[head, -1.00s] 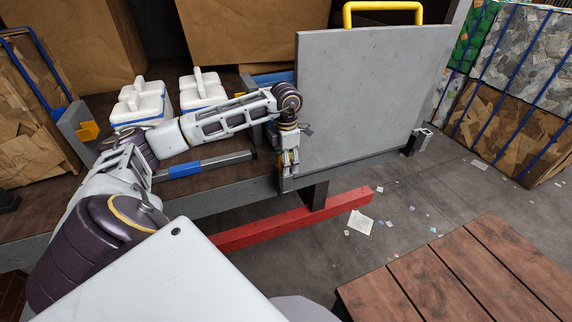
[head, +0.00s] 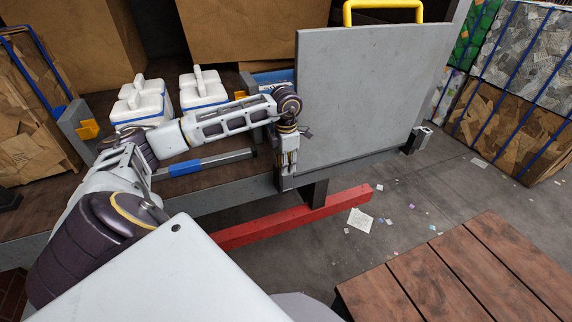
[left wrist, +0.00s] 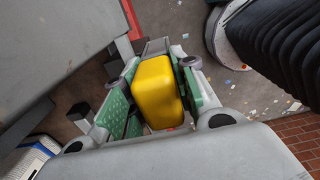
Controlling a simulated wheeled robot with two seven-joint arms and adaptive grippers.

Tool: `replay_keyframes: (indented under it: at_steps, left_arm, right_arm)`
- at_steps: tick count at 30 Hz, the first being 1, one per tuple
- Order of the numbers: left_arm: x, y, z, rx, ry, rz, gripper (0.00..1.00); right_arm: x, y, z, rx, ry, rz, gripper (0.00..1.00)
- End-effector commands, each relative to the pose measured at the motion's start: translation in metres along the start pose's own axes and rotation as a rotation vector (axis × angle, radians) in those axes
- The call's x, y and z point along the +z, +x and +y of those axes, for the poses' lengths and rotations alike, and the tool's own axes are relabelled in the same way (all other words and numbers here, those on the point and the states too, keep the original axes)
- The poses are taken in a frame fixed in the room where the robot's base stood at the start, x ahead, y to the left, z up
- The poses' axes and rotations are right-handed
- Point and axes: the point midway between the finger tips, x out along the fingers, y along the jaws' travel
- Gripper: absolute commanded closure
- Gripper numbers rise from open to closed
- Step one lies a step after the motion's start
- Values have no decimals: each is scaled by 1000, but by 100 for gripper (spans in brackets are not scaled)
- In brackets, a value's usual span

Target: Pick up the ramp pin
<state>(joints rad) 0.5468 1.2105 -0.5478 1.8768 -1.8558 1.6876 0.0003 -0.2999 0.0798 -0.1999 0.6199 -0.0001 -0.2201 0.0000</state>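The ramp pin shows as a yellow block-like grip (left wrist: 158,92) in the middle of the left wrist view, between the green pads of my left gripper (left wrist: 160,97). The pads flank it on both sides; whether both press on it I cannot tell. In the head view my left gripper (head: 287,158) points down at the table's front edge, just left of the grey ramp plate (head: 365,95), over a small grey bracket (head: 285,181). There its fingers hide the pin. My right gripper is not in view.
The grey plate stands upright close beside the gripper, with a yellow handle (head: 382,6) on top. A blue-and-grey bar (head: 205,163) and white lidded boxes (head: 140,102) lie behind the arm. A red beam (head: 290,219) runs below. A slatted wooden surface (head: 470,270) is at lower right.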

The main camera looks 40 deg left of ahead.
Motion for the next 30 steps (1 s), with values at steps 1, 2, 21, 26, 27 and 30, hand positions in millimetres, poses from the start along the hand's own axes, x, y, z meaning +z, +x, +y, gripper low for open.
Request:
replay_keyframes:
  at_steps: [1,2,21,26,27,30]
  left_arm:
    - [0,0,0,0,0,0,89]
    - [0,0,0,0,0,0,93]
    - [1,-13,1,1,-1,-3,100]
    - [1,-30,1,3,-1,-3,100]
    - [1,-35,1,3,-1,-5,100]
    - [1,-49,1,2,-1,-5,100]
  right_arm:
    - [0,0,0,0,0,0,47]
    - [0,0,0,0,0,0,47]
    - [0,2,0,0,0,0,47]
    - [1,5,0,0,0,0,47]
    - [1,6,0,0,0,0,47]
    - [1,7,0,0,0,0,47]
